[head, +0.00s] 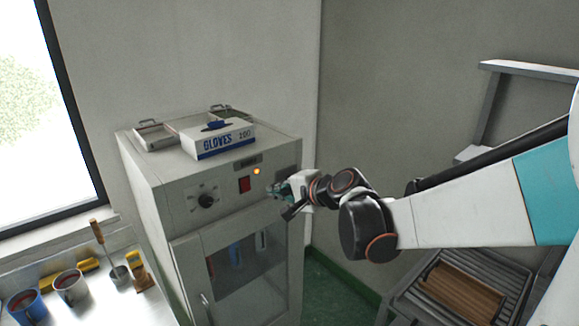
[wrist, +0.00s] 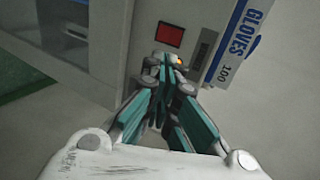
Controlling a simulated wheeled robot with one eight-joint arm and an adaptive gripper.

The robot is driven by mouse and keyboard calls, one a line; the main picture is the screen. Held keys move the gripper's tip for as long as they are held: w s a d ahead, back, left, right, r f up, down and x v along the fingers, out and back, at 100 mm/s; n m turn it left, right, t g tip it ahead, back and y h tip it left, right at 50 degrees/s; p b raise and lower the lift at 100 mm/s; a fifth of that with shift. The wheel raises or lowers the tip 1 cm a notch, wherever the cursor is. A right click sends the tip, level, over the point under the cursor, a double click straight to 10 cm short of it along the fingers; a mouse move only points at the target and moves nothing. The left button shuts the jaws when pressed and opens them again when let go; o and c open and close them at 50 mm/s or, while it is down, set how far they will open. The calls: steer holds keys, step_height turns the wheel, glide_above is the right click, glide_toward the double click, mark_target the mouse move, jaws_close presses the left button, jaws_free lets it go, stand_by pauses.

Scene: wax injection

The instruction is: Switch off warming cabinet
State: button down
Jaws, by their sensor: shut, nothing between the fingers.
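The warming cabinet (head: 150,183) is a grey upright box with a glass door. Its front panel has a red rocker switch (head: 244,184), a small glowing orange lamp (head: 256,171) and a black dial (head: 205,200). My gripper (head: 274,189) is shut and empty, in front of the panel just right of the switch. In the wrist view the teal fingers (wrist: 168,63) meet below the red switch (wrist: 169,36), with the orange lamp (wrist: 180,62) partly hidden beside the tips. I cannot tell whether the fingertips touch the panel.
A glove box (head: 222,139) and metal trays (head: 155,137) sit on top of the cabinet. A bench with cups (head: 70,288) stands at the lower left. A slatted rack (head: 462,287) with a brown board is at the lower right, below my arm.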

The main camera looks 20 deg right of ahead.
mark_target(249, 183)
steer(key=b+x, duration=0.1)
steer(key=x, duration=1.1)
steer(key=shift+w, duration=0.1)
steer(key=shift+f, duration=0.1)
steer(key=shift+w+a+f+b, duration=0.15)
steer(key=shift+w+f+b, duration=0.1)
steer(key=shift+f+b, duration=0.25)
steer(key=shift+r, duration=0.35)
steer(key=shift+r+p, duration=0.55)
steer(key=shift+r, duration=0.2)
